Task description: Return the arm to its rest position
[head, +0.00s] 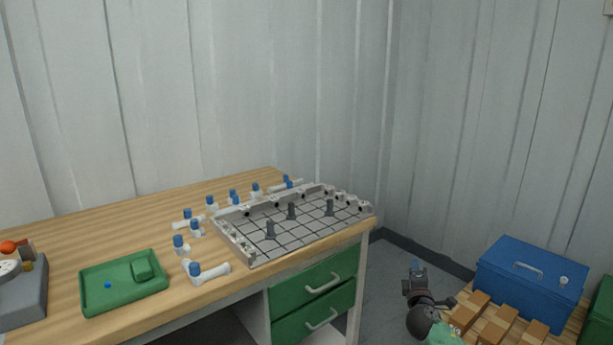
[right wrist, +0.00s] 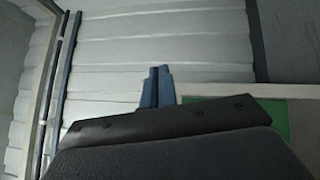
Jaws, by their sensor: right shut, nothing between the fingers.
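My right gripper (head: 416,268) is in the lower right of the head view, in the gap between the wooden workbench and the blue box. My left gripper is not in view.
Green drawers (head: 290,290) face my right arm. A blue box (head: 530,280) and wooden blocks (head: 497,318) stand at right.

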